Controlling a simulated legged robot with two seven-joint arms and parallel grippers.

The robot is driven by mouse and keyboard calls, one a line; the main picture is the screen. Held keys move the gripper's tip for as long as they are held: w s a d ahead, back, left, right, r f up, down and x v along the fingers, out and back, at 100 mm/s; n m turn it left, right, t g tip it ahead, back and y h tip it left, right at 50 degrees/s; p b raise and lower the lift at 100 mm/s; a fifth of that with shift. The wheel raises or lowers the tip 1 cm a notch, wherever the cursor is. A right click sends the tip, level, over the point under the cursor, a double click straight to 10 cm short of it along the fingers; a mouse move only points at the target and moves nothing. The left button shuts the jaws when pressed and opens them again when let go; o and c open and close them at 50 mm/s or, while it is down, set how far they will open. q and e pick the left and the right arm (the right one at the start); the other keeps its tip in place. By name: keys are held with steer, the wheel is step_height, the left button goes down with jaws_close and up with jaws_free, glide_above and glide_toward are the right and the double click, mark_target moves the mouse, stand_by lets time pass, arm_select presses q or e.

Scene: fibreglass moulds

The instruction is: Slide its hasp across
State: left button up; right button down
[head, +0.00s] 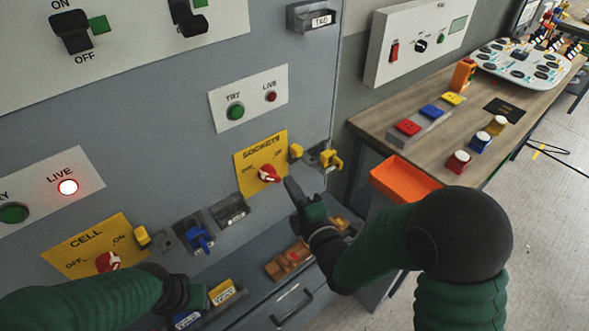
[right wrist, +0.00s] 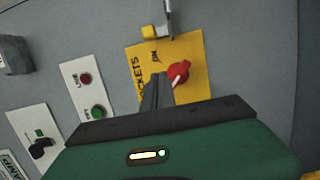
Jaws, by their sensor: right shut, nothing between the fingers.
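The yellow SOCKETS plate (head: 248,163) is on the grey cabinet front, with a red rotary switch (head: 268,174) on it. A small yellow hasp piece (head: 296,151) sits at the plate's right edge. In the right wrist view the plate (right wrist: 196,48), red switch (right wrist: 179,72) and yellow hasp piece (right wrist: 150,32) show again, the hasp beside a grey metal part. My right gripper (head: 290,184) is shut and empty, just below and right of the red switch, apart from the hasp. My left gripper (head: 207,298) is low by the cabinet's lower trays; its fingers are unclear.
A yellow padlock (head: 331,159) hangs on a holder right of the hasp. A second yellow CELL plate (head: 90,245) has its own yellow piece (head: 142,236). A blue padlock (head: 199,240) and an orange bin (head: 404,180) are nearby. A wooden bench (head: 390,116) stands right.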

mark_target(310, 163)
steer(key=x, duration=0.6)
steer(key=shift+w+r+p, duration=0.1)
steer(key=shift+r+p, duration=0.1)
steer(key=shift+p, duration=0.1)
steer(key=w+d, duration=0.2)
steer(key=d, duration=0.1)
steer(key=shift+p, duration=0.3)
steer(key=shift+d, duration=0.3)
steer(key=shift+w+f, duration=0.1)
steer(key=w+d+b, duration=0.1)
steer(key=d+b, duration=0.1)
steer(key=w+d+b, duration=0.1)
steer(key=d, duration=0.1)
steer(key=shift+w+f, duration=0.1)
steer(key=shift+w, duration=0.3)
steer(key=shift+w+d, duration=0.1)
steer(key=shift+d, duration=0.2)
steer(key=shift+a+r, duration=0.1)
steer(key=shift+r, duration=0.15)
